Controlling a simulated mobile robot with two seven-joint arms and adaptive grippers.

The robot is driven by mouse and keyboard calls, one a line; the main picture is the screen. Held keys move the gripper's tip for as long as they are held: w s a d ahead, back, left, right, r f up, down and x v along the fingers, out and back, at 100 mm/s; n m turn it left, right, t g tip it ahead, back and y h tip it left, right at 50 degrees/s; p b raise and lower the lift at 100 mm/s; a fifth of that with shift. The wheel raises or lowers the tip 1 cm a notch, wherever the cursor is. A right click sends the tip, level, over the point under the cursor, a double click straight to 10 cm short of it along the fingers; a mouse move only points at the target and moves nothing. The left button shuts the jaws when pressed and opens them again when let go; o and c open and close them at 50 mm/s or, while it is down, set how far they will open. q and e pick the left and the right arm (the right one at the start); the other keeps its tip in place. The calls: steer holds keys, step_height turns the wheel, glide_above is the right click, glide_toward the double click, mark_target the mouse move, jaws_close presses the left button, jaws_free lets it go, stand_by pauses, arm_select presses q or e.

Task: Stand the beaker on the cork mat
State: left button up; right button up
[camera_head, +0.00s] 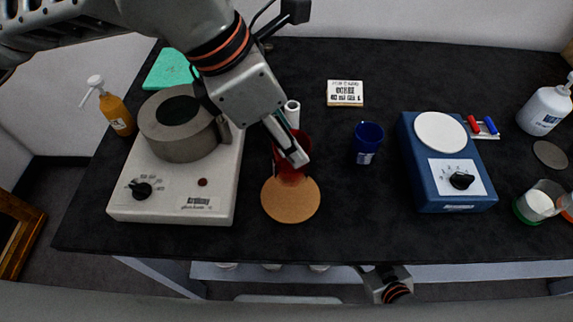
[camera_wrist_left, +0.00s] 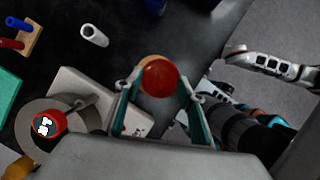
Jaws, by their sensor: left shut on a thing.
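The red beaker (camera_head: 290,176) is upright between the fingers of my left gripper (camera_head: 289,152), which is shut on it. In the left wrist view the beaker (camera_wrist_left: 160,78) shows as a red round shape between the two fingertips (camera_wrist_left: 160,84). The round cork mat (camera_head: 290,205) lies on the dark bench, and the beaker overlaps its back part in the head view. The mat's edge (camera_wrist_left: 150,61) shows behind the beaker in the wrist view. I cannot tell whether the beaker touches the mat. My right gripper (camera_head: 372,281) is low at the bench's front edge, its fingers unclear.
A white heating device (camera_head: 170,205) with a grey metal ring stands left of the mat. A blue cup (camera_head: 367,143) and a blue stirrer plate (camera_head: 455,195) stand to the right. A white tube (camera_head: 292,107) stands behind the beaker.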

mark_target(286, 167)
arm_select(q)
steer(key=shift+f, duration=4.15)
steer(key=shift+f, duration=0.2)
steer(key=o, duration=1.5)
steer(key=shift+r, duration=0.1)
steer(key=shift+r, duration=0.2)
steer(key=v, duration=1.1)
steer(key=shift+r, duration=0.4)
